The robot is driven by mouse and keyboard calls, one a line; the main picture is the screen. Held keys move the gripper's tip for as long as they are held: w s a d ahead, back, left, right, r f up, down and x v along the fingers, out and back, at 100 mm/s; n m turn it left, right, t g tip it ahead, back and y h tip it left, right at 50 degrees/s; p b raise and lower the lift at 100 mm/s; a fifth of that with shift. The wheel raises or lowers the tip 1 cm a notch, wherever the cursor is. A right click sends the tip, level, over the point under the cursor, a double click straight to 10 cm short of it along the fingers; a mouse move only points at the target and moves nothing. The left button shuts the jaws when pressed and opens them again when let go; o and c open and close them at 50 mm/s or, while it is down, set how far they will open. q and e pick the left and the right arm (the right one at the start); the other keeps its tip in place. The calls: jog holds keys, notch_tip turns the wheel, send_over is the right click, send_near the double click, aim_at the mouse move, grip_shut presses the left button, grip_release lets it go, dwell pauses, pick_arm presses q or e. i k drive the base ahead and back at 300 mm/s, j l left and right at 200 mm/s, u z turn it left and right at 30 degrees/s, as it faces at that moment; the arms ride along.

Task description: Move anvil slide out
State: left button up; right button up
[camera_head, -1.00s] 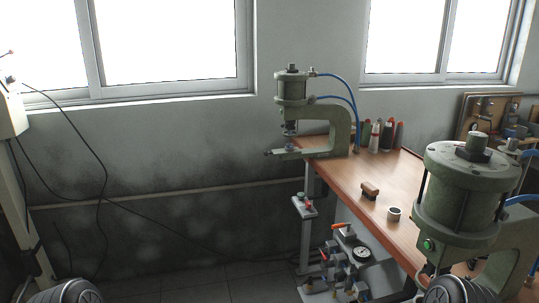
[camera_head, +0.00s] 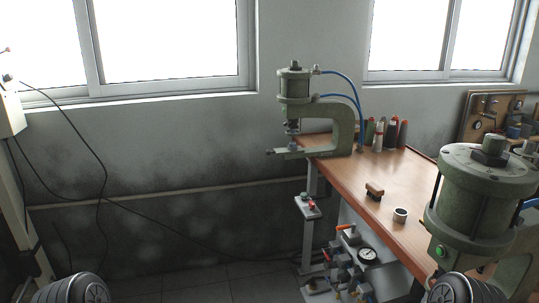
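A green pneumatic press (camera_head: 340,128) with a C-shaped frame stands at the far end of the wooden bench. Its anvil slide (camera_head: 287,152) shows as a small part at the lower jaw's left end, under the ram; its exact position is too small to tell. A second, larger green press (camera_head: 484,190) stands close at the right, with a green button on it; its lower part and anvil are hidden or out of frame. Only rounded dark parts of my two arms show at the bottom edge, lower left and lower right. Neither gripper is in view.
The wooden bench (camera_head: 385,210) carries a small brush (camera_head: 374,192), a white cup (camera_head: 400,215) and several bottles (camera_head: 390,134). A pedestal with buttons (camera_head: 309,206) and a valve and gauge assembly (camera_head: 352,256) stand below its left edge. The floor at left is clear.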

aim_at(286, 150)
jog(key=i+j+z, duration=0.15)
jog(key=z, duration=0.75)
jog(key=i+j+z, duration=0.1)
jog(key=j+z, duration=0.15)
jog(key=z, duration=0.15)
jog(key=j+z, duration=0.4)
jog(key=i+j+z, duration=0.1)
jog(key=z, duration=0.3)
jog(key=j+z, duration=0.25)
jog(key=j, duration=1.2)
jog(key=j+u, duration=0.4)
jog(key=i+j+u, duration=0.1)
jog(key=u, duration=0.3)
jog(key=i+j+u, duration=0.1)
jog(key=j+u, duration=0.25)
